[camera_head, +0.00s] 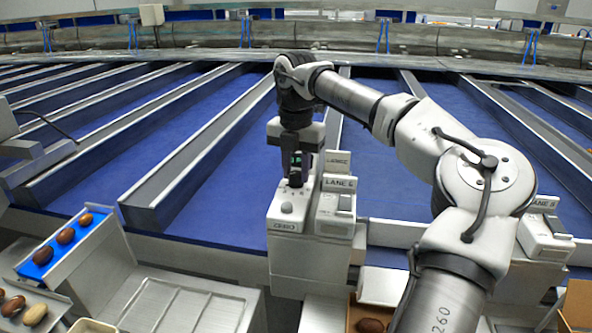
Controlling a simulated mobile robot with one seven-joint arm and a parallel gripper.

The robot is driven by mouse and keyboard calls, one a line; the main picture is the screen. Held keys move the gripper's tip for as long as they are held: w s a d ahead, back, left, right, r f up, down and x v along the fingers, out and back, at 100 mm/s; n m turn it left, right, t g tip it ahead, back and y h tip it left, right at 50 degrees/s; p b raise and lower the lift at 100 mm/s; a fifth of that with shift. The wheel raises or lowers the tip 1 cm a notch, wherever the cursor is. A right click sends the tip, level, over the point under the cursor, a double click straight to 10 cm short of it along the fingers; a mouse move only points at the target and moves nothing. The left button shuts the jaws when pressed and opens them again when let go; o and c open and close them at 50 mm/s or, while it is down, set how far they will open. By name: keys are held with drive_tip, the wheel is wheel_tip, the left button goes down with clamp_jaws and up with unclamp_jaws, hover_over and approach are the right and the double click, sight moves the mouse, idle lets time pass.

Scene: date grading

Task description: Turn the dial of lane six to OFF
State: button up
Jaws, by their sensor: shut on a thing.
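The lane six control box (295,245) stands at the front edge of the blue lanes, with a "LANE 6" sign (339,183) on its right part. My gripper (296,172) points down over the box's top and is shut on the dial (295,181). The dial is dark and mostly hidden between the fingers, so I cannot read its setting. A small round knob or button (287,208) shows on the box's sloped face in front of the fingers.
My arm crosses the right half of the view. Another lane box (540,240) stands at the right. A blue-lined tray (70,245) with several dates is at the left. A cardboard box (370,312) with a date sits low in front. Metal dividers (200,150) separate the lanes.

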sight(295, 173)
drive_tip(key=shift+m, duration=0.5)
drive_tip(key=o, duration=1)
wheel_tip(295, 173, up, 14)
drive_tip(key=shift+f, duration=0.1)
